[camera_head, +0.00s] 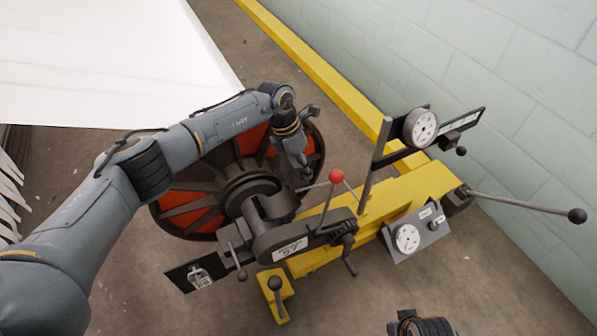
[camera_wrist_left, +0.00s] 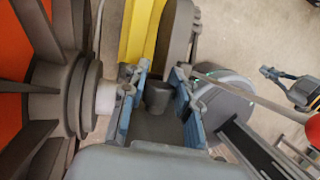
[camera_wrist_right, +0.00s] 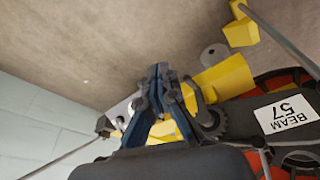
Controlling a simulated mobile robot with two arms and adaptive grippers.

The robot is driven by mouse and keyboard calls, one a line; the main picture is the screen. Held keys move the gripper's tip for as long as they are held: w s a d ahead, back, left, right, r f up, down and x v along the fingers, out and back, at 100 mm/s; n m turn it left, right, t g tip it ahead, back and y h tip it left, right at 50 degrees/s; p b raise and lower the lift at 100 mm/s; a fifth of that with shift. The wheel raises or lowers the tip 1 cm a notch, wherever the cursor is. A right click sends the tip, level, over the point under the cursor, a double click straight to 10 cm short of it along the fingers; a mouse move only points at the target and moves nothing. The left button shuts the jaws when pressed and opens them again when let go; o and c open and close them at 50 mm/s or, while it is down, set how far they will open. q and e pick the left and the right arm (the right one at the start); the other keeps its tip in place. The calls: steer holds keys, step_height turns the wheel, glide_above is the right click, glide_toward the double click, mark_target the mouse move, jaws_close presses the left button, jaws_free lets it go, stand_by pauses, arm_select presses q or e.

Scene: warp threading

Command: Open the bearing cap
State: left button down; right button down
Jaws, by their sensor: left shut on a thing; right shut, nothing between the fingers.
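The bearing cap appears to be the dark grey curved housing (camera_head: 280,207) over the shaft end beside the beam in the head view. My left gripper (camera_head: 303,170) reaches down next to it from the upper side. In the left wrist view, the left fingers (camera_wrist_left: 155,92) are closed around a short dark grey knob (camera_wrist_left: 157,97). I cannot tell exactly how the knob joins the cap. My right gripper (camera_wrist_right: 160,72) is shut and empty in the right wrist view, its fingertips together. It also shows at the right of the left wrist view (camera_wrist_left: 274,74).
The red and dark beam flange (camera_head: 184,212) stands left of the housing. A red-ball lever (camera_head: 337,176), a long black-knobbed lever (camera_head: 525,203) and gauges (camera_head: 420,127) crowd the yellow frame (camera_head: 420,190). White sheet (camera_head: 100,60) lies at upper left; a block wall (camera_head: 480,70) bounds the right.

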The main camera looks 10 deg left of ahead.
arm_select(q)
steer(key=shift+w+d+r+b, duration=0.1)
steer(key=shift+w+d+b, duration=0.2)
steer(key=shift+w+d, duration=0.2)
arm_select(e)
steer(key=shift+d+r, duration=0.1)
steer(key=shift+r, duration=1.6)
arm_select(q)
steer(key=c, duration=1)
jaws_free()
steer(key=shift+s, duration=0.1)
steer(key=shift+f, duration=0.2)
steer(key=shift+a, duration=0.1)
steer(key=v, duration=1.2)
